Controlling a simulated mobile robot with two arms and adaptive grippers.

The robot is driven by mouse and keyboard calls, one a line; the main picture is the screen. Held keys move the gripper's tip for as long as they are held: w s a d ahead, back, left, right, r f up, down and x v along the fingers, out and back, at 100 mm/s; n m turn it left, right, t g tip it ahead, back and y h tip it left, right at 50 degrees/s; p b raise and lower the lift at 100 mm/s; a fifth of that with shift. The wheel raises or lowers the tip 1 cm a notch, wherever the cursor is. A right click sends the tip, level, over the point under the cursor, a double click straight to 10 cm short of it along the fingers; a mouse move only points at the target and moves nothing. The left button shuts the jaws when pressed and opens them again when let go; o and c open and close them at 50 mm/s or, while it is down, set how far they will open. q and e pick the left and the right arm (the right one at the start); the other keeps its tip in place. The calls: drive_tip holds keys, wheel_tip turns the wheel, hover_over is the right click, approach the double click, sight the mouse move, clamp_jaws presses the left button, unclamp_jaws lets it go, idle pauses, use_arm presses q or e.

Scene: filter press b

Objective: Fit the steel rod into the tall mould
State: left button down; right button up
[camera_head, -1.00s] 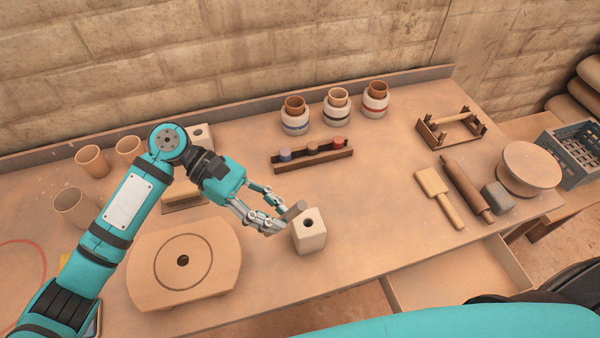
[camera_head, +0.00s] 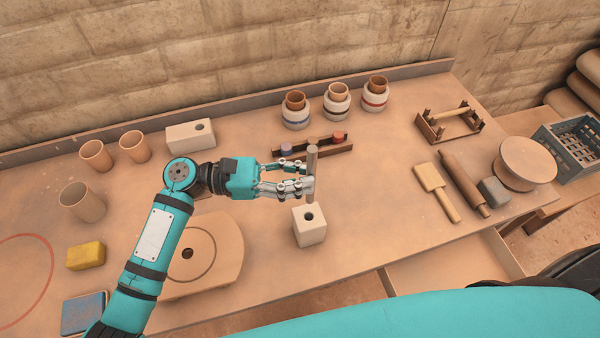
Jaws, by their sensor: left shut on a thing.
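The steel rod (camera_head: 312,160) is a grey cylinder held near upright between the fingers of my left gripper (camera_head: 309,183). The gripper is shut on it, with rod showing above and below the fingers. The tall mould (camera_head: 310,236) is a pale block with a round dark hole in its top, standing on the table just below the rod in the picture. The rod's lower end shows just above the hole's place in the picture, outside the hole; its exact height over the mould is hard to tell. My right gripper is not in view.
A second, longer pale block with a hole (camera_head: 182,138) lies at the back left. A dark rack (camera_head: 330,152) with coloured stoppers and several jars (camera_head: 337,109) stand behind.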

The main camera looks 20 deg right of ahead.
use_arm(q)
drive_tip(key=f, duration=0.2)
drive_tip(key=b, duration=0.3)
hover_over(300, 216)
drive_tip(key=shift+f, duration=1.9)
drive_tip(key=shift+r, duration=0.1)
drive_tip(key=shift+p, duration=0.75)
drive_tip(key=shift+f+b, duration=2.25)
drive_tip(key=shift+f, duration=1.3)
